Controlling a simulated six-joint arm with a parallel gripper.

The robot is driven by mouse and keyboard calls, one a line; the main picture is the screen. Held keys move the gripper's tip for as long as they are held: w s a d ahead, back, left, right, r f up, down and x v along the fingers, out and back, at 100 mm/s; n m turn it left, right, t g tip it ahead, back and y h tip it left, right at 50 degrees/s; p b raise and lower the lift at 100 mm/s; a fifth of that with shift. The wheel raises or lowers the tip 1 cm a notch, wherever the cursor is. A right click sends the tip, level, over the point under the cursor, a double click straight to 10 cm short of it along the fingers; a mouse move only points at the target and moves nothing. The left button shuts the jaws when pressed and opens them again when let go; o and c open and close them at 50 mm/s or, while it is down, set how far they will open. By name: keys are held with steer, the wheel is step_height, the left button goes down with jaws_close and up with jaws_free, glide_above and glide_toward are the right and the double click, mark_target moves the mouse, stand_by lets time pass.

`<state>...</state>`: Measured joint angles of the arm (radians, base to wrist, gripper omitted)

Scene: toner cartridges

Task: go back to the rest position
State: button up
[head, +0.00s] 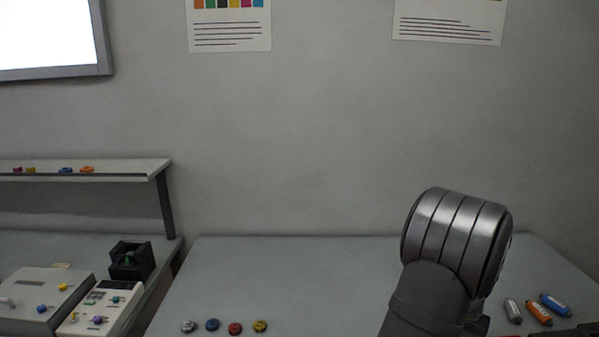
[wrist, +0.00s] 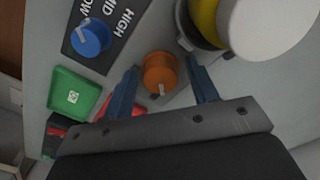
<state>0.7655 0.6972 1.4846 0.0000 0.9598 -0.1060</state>
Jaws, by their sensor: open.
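My gripper (wrist: 161,66) shows in the wrist view with two blue fingers spread wide and nothing clasped between them. An orange round knob (wrist: 160,75) with a pale pointer appears between the fingers, with gaps on both sides. Whether it lies at fingertip height or below, I cannot tell. In the head view my arm stands at the right over the table, and the gripper itself is hidden.
A blue knob (wrist: 90,38) on a HIGH/MID/LOW plate, a green tray (wrist: 58,93) and a yellow round thing (wrist: 204,20) lie near the gripper. Cartridges, including an orange one (head: 539,313), lie right of my arm. The table (head: 290,275) middle is clear.

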steer(key=shift+r, duration=0.15)
step_height(320, 180, up, 17)
step_height(320, 180, down, 18)
steer(key=shift+r, duration=0.2)
steer(key=shift+r+m, duration=0.15)
steer(key=shift+m, duration=0.65)
steer(key=m, duration=0.6)
steer(key=shift+m, duration=0.4)
steer(key=m, duration=0.4)
steer(key=shift+w+m, duration=0.1)
steer(key=shift+m, duration=2.4)
steer(key=shift+o, duration=0.5)
